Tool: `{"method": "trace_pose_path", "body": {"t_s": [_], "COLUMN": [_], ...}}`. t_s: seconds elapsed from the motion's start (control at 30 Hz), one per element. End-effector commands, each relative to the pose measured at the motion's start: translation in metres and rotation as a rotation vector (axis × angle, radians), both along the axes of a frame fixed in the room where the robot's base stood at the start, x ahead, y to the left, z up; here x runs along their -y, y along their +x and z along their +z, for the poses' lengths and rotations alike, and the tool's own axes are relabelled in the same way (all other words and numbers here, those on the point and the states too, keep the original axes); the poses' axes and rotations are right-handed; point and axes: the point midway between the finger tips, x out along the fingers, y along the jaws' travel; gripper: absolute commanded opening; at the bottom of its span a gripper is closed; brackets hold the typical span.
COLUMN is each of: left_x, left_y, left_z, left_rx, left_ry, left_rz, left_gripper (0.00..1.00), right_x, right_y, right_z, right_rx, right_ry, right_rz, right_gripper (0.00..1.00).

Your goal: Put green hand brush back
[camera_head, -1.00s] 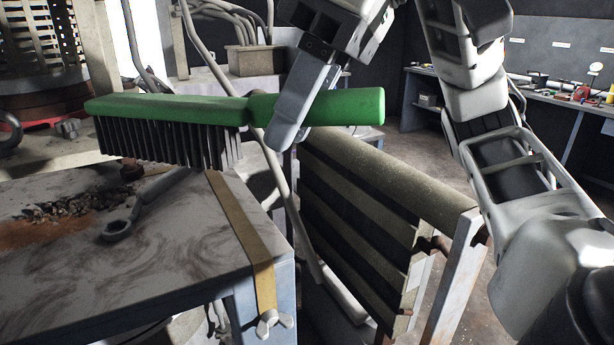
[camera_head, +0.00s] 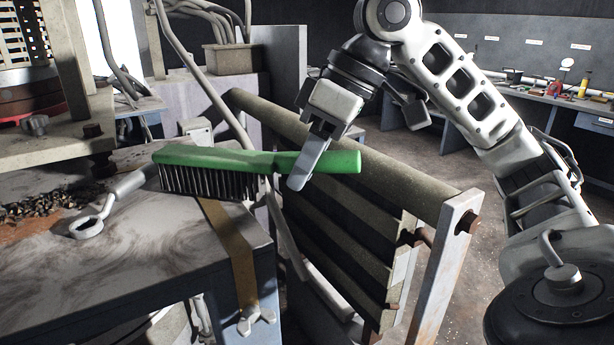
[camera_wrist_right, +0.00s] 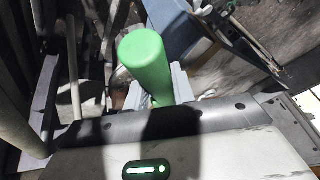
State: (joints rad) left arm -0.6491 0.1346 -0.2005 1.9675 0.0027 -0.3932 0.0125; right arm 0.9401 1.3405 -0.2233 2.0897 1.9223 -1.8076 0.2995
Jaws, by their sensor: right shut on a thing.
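The green hand brush (camera_head: 230,162) has a green back and handle with dark bristles pointing down. Its head is over the right part of the grey work surface (camera_head: 150,262), and its handle points right. Whether the bristles touch the surface, I cannot tell. My right gripper (camera_head: 303,172) is shut on the handle, with one finger showing in front of it. The handle end (camera_wrist_right: 146,55) stands up between the fingers in the right wrist view. My left gripper is not in view.
A wrench (camera_head: 105,210) and dark debris (camera_head: 45,204) lie on the surface at the left. A slatted frame (camera_head: 340,230) with a long roller bar stands right of the table. A workbench (camera_head: 500,85) with tools is at the back right.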

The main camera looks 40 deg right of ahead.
Motion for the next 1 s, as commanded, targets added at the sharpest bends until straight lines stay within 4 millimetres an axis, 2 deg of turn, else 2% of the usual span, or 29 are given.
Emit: {"method": "trace_pose_path", "body": {"t_s": [0.03, 0.17, 0.4, 0.43, 0.5, 0.8, 1.0], "left_x": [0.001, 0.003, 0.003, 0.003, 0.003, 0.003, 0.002], "left_y": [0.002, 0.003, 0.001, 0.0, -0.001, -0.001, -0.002], "left_z": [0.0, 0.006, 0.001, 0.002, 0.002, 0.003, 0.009], "left_rx": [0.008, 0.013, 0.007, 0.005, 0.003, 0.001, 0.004], "left_ry": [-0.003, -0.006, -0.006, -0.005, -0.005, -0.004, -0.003], "left_rz": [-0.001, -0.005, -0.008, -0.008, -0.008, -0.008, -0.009], "left_gripper": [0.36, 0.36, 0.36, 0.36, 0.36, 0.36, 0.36], "right_x": [0.0, 0.0, 0.0, 0.0, 0.0, 0.0, 0.007], "right_y": [0.0, 0.0, 0.0, 0.0, 0.0, 0.0, -0.005], "right_z": [-0.005, -0.004, -0.008, -0.007, -0.007, -0.005, 0.018], "right_rx": [0.001, 0.003, 0.002, 0.0, 0.0, 0.001, 0.003], "right_ry": [0.0, 0.001, 0.001, 0.0, 0.0, 0.0, 0.001], "right_rz": [-0.001, -0.001, 0.0, 0.0, 0.0, 0.0, -0.003], "right_gripper": [0.05, 0.05, 0.05, 0.31, 0.47, 0.47, 0.47]}}
